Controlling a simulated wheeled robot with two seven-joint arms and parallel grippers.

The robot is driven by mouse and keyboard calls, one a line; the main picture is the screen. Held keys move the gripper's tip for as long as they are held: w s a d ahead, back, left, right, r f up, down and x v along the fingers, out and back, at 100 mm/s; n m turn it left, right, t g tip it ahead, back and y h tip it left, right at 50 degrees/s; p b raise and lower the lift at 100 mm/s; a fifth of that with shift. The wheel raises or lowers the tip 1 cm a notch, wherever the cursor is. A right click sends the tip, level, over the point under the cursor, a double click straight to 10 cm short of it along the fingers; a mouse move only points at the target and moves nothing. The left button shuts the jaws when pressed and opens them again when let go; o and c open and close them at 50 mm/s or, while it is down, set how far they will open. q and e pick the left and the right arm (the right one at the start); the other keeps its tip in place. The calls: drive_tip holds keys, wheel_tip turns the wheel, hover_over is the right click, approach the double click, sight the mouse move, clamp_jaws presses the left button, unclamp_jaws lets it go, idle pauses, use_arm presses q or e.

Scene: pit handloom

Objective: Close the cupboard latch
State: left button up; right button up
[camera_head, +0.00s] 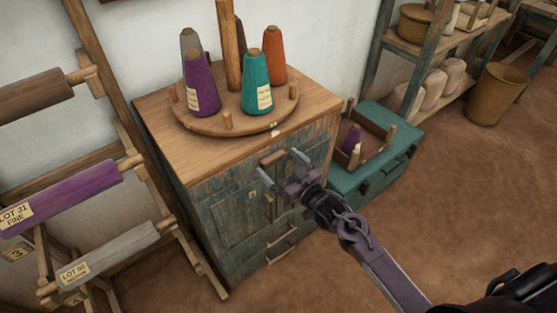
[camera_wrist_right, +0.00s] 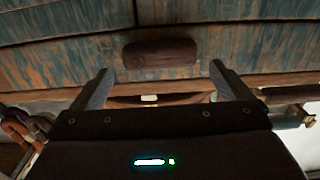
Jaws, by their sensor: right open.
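The cupboard (camera_head: 222,213) is a low wooden cabinet with worn blue-green doors and a plain wood top. A short brown wooden latch bar (camera_head: 272,157) sits high on its front, just under the top edge. It also shows in the right wrist view as a rounded bar (camera_wrist_right: 160,54) lying crosswise in the picture. My right gripper (camera_head: 282,164) is open and empty in front of the latch. Its two fingers (camera_wrist_right: 159,67) stand apart on either side of the bar, with no contact visible. The door seam is partly hidden by my gripper. My left gripper is out of view.
A round wooden stand (camera_head: 225,118) with several yarn cones rests on the cupboard top. A green chest (camera_head: 365,185) with an open wooden tray stands close on the right. A rack with a purple roll (camera_head: 70,195) is at left. The floor in front is clear.

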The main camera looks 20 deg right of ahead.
drive_tip(key=shift+w+a, duration=0.15)
drive_tip(key=shift+w, duration=0.3)
drive_tip(key=shift+w+a, duration=0.1)
drive_tip(key=shift+w, duration=0.1)
drive_tip(key=c, duration=1)
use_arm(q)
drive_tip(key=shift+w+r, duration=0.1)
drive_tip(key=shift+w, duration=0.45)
